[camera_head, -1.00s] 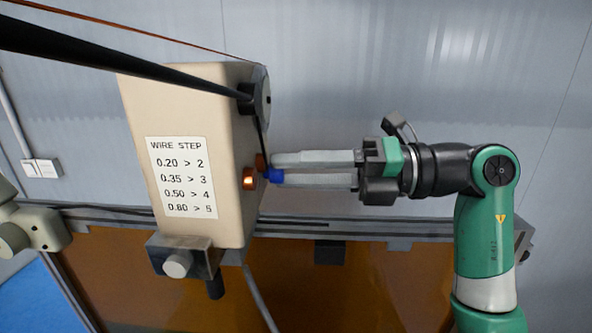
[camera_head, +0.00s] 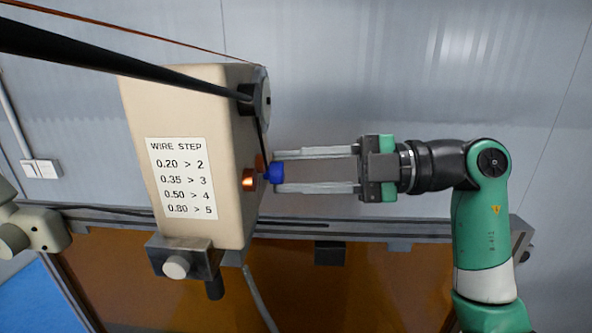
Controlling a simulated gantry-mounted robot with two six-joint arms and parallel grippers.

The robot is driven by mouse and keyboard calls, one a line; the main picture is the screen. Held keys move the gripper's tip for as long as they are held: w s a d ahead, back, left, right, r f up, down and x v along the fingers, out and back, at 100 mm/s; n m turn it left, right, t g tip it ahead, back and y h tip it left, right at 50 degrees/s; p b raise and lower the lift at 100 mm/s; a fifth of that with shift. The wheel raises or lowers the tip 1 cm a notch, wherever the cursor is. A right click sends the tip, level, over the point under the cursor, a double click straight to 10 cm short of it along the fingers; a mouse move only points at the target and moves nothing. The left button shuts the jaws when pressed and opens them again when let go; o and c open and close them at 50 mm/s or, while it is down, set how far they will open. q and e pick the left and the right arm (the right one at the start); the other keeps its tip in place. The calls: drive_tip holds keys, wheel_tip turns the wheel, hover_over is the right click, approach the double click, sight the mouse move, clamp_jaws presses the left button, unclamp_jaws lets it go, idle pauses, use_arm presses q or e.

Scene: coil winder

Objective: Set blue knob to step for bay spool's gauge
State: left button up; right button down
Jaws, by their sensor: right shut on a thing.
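The blue knob (camera_head: 274,173) sticks out from the right side of the beige winder box (camera_head: 185,100). My right gripper (camera_head: 276,172) reaches in from the right, with one finger above the knob and one below it, shut on it. Any mark or scale on the knob is too small or hidden to read. A label (camera_head: 182,178) on the box reads WIRE STEP: 0.20 > 2, 0.35 > 3, 0.50 > 4, 0.80 > 5. I see no bay spool or gauge tag. My left gripper is not in view.
An orange lit button (camera_head: 249,180) sits just left of the knob. A black bar (camera_head: 130,65) crosses the upper left to a grey pulley (camera_head: 262,97), with copper wire above it. A grey rail (camera_head: 380,229) runs below. Space above my right arm is clear.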

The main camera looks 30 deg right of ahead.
drive_tip(key=shift+m, duration=1.1)
drive_tip(key=c, duration=0.5)
unclamp_jaws()
drive_tip(key=shift+d, duration=0.1)
drive_tip(key=b+v, duration=0.2)
drive_tip(key=v, duration=0.9)
drive_tip(key=shift+s+d+b, duration=0.1)
drive_tip(key=shift+d+b, duration=0.1)
drive_tip(key=shift+b, duration=0.2)
